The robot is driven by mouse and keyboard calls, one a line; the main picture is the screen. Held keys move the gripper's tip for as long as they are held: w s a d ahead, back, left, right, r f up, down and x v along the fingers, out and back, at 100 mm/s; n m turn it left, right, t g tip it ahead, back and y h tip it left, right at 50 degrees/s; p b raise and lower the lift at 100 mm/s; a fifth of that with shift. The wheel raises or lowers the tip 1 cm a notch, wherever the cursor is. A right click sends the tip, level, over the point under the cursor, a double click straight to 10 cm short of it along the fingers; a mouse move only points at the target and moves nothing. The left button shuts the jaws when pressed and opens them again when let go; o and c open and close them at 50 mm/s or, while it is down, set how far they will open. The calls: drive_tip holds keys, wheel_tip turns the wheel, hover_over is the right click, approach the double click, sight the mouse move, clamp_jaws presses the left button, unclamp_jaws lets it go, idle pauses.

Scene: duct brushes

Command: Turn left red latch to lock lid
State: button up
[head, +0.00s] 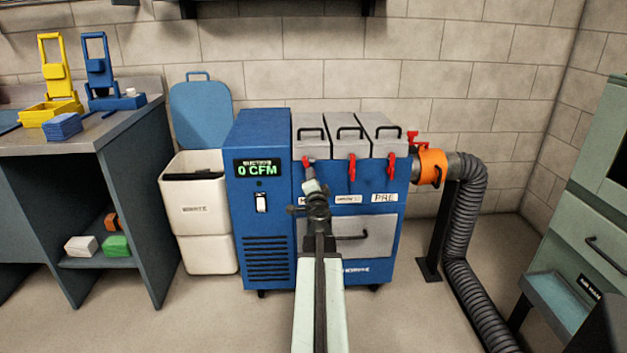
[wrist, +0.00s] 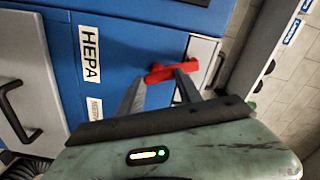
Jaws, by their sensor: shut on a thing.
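The blue duct unit (head: 263,180) has three grey lids along its top. The left red latch (head: 306,161) is at the front edge of the left lid (head: 310,135); its lower part is hidden by my gripper in the head view. In the wrist view the red latch (wrist: 160,74) lies between my fingertips, beside the HEPA label (wrist: 90,54). My gripper (wrist: 168,78) is shut on this latch. In the head view my gripper (head: 311,184) reaches up to it from below. The middle latch (head: 351,167) and right latch (head: 391,166) hang downward.
A white bin (head: 198,205) stands left of the unit. An orange clamp (head: 432,166) and a black hose (head: 468,230) are at its right. A workbench (head: 98,137) stands at far left and a green cabinet (head: 598,185) at far right. Floor shows in front.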

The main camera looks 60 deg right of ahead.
drive_tip(key=shift+s+f+m, duration=0.1)
drive_tip(key=shift+m, duration=2.2)
drive_tip(key=o, duration=1.4)
drive_tip(key=shift+a, duration=0.1)
